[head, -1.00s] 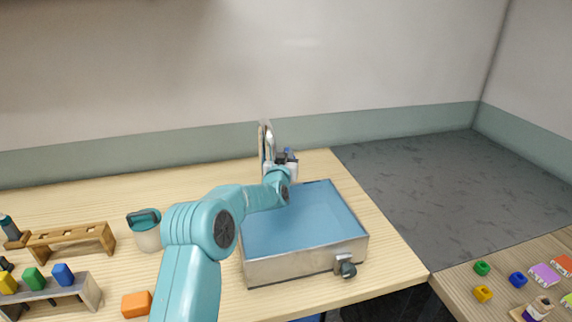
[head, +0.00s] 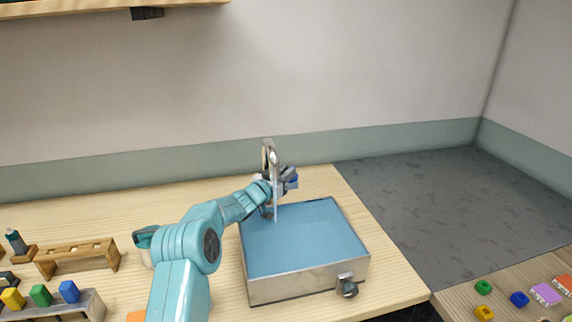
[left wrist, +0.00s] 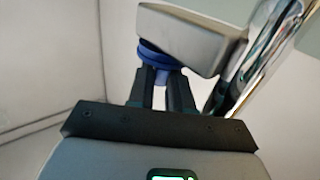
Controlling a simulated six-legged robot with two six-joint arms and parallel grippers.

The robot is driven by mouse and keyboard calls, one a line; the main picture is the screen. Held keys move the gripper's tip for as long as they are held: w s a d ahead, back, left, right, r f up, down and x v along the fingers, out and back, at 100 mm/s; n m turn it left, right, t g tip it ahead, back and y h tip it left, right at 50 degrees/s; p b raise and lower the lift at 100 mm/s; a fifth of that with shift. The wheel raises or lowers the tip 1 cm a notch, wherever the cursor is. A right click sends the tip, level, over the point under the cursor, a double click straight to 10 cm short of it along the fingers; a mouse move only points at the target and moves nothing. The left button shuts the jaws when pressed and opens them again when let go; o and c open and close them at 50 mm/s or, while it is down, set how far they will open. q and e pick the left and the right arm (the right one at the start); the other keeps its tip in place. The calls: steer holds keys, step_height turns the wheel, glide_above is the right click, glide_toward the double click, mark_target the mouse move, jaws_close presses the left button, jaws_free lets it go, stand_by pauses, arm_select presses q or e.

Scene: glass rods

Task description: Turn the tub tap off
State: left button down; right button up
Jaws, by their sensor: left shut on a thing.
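The metal tap (head: 267,150) stands at the back edge of the tub (head: 300,288), its curved spout over the tub. A thin pale stream of water (head: 276,208) runs down from the spout. In the left wrist view, my left gripper (left wrist: 165,78) is shut on the blue handle (left wrist: 155,57), under a grey metal block of the tap (left wrist: 190,36). The fingers partly hide the handle. My right gripper is not in view.
Blue water fills the tub near its rim. A dark knob (head: 347,286) sticks out of the tub's front. A teal-lidded jar (head: 144,238) stands behind my left arm. Wooden racks (head: 78,256) and coloured blocks are at left. A second table (head: 520,285) holds small blocks at right.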

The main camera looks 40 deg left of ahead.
arm_select(q)
steer(key=shift+r+h, duration=0.25)
steer(key=shift+h, duration=0.05)
steer(key=c, duration=1.1)
jaws_free()
steer(key=shift+f, duration=0.1)
